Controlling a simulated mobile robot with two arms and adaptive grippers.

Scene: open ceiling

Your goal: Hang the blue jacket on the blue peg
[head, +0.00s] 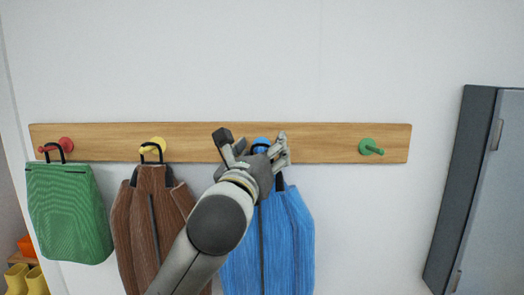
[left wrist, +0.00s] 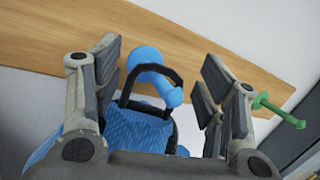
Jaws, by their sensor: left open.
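The blue jacket (head: 289,240) hangs below the wooden rail in the head view, partly covered by my left arm. In the left wrist view the jacket (left wrist: 140,128) has a black loop (left wrist: 172,77) that passes over the blue peg (left wrist: 145,58). In the head view the blue peg (head: 261,144) is mostly hidden behind my gripper. My left gripper (head: 252,142) is open, with one finger on each side of the peg and loop, and neither finger visibly touches them. My right gripper is not in view.
The wooden rail (head: 330,140) also bears a red peg (head: 66,144) with a green bag (head: 65,215), a yellow peg (head: 155,144) with a brown jacket (head: 150,225), and an empty green peg (head: 368,147). A grey cabinet (head: 485,200) stands at the right.

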